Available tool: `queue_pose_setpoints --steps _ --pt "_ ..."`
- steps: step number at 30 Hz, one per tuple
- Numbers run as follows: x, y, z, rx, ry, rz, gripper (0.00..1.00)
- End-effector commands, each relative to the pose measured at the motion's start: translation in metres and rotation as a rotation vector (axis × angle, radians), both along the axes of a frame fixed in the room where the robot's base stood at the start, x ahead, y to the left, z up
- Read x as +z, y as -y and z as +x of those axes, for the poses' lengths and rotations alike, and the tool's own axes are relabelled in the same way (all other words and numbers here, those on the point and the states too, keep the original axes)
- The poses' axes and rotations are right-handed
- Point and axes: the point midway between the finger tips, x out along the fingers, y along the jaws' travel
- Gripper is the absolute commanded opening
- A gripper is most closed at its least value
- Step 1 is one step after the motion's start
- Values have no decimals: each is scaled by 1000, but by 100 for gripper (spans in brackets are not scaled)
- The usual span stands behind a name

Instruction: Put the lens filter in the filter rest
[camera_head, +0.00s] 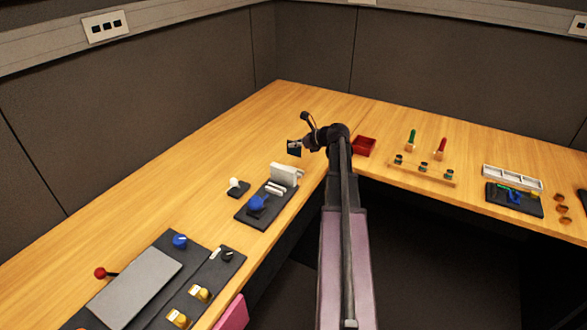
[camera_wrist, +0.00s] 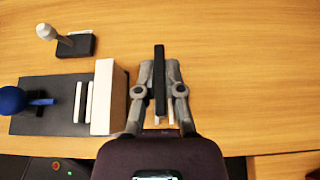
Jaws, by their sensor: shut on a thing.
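The lens filter (camera_head: 294,149) is a thin dark square plate. In the wrist view it shows edge-on as an upright-looking dark bar (camera_wrist: 159,80) between the fingertips. My gripper (camera_wrist: 160,92) is shut on it, to the right of the dark trackball panel (camera_wrist: 32,116). The panel holds a blue ball (camera_head: 257,202), two thin parallel white bars (camera_wrist: 82,102) and a tall white block (camera_head: 284,173) at its end nearest the gripper. I cannot tell for certain which of these white parts is the filter rest. The filter is apart from them.
A small dark base with a white knob (camera_head: 237,187) stands left of the panel. A larger control panel (camera_head: 137,287) lies at the near left. A red box (camera_head: 364,146) and a wooden rack (camera_head: 421,172) are to the right. Bare wood lies behind the gripper.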

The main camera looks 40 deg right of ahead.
Motion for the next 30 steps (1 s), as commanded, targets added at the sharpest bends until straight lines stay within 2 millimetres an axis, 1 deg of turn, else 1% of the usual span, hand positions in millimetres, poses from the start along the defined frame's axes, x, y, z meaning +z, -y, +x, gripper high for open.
queue_pose_setpoints --steps 1,9,12,17,30 --pt "-10 0 0 0 0 0 0" --pt "-37 0 0 -1 0 0 0" --pt "-44 1 0 -1 0 0 0" --pt "-49 1 -1 -1 0 0 0" --pt "-50 1 -1 -2 0 0 0"
